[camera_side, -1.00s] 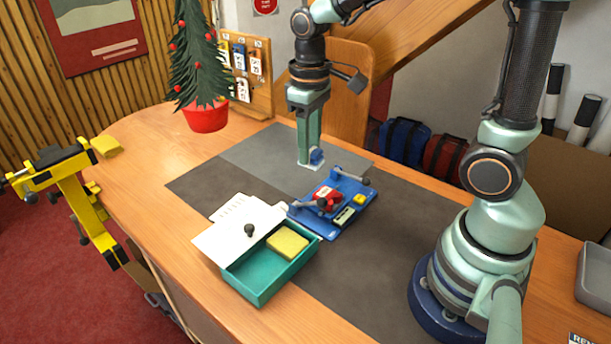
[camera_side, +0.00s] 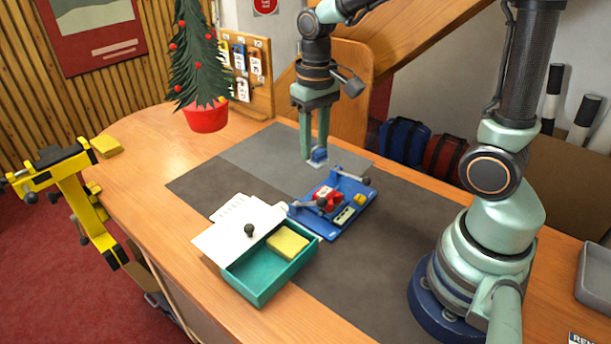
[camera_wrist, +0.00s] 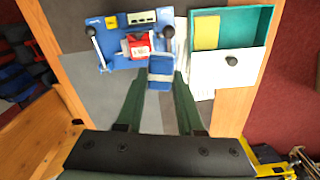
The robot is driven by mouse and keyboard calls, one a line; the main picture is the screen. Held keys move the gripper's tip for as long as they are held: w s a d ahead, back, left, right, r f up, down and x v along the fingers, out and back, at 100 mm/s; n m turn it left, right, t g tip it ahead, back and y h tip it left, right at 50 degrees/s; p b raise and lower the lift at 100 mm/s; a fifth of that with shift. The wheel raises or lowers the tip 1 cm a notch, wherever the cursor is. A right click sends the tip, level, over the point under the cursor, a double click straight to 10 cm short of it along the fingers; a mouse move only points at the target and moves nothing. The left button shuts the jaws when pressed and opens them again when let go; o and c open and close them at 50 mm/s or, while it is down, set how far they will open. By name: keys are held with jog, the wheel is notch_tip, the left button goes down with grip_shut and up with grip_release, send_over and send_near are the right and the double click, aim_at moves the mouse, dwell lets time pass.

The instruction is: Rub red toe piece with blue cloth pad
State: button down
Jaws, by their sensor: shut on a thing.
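My gripper (camera_side: 314,155) is shut on the blue cloth pad (camera_side: 319,153), which also shows between the fingertips in the wrist view (camera_wrist: 161,68). The pad is held above the grey mat, just behind the blue fixture board (camera_side: 348,222). The red toe piece (camera_side: 327,196) sits on the board among its dark-knobbed clamps. It also shows in the wrist view (camera_wrist: 138,46), a little up and left of the pad. The pad and toe piece look apart in the side view. The toe piece is partly hidden by a clamp arm in the side view.
A teal box (camera_side: 258,284) with a yellow sponge (camera_side: 288,242) stands left of the board, its white lid (camera_side: 222,240) slid partly off. A potted tree (camera_side: 206,116) stands at the back. The dark mat (camera_side: 375,262) in front of the board is clear.

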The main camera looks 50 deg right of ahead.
jog(key=shift+w+d+f+m, duration=0.1)
jog(key=shift+d+f+m, duration=0.3)
jog(key=shift+f+m, duration=1)
jog(key=shift+w+d+f+m, duration=0.1)
jog(key=shift+d+f+m, duration=0.5)
jog(key=shift+f, duration=1.3)
jog(key=shift+d+f+m, duration=0.15)
jog(key=shift+f+m, duration=1.15)
jog(key=shift+f, duration=0.35)
jog(key=shift+d+f, duration=0.4)
jog(key=shift+f, duration=0.25)
jog(key=shift+d+f, duration=0.1)
jog(key=shift+d, duration=1.4)
jog(key=shift+a, duration=2)
notch_tip(320, 180, up, 8)
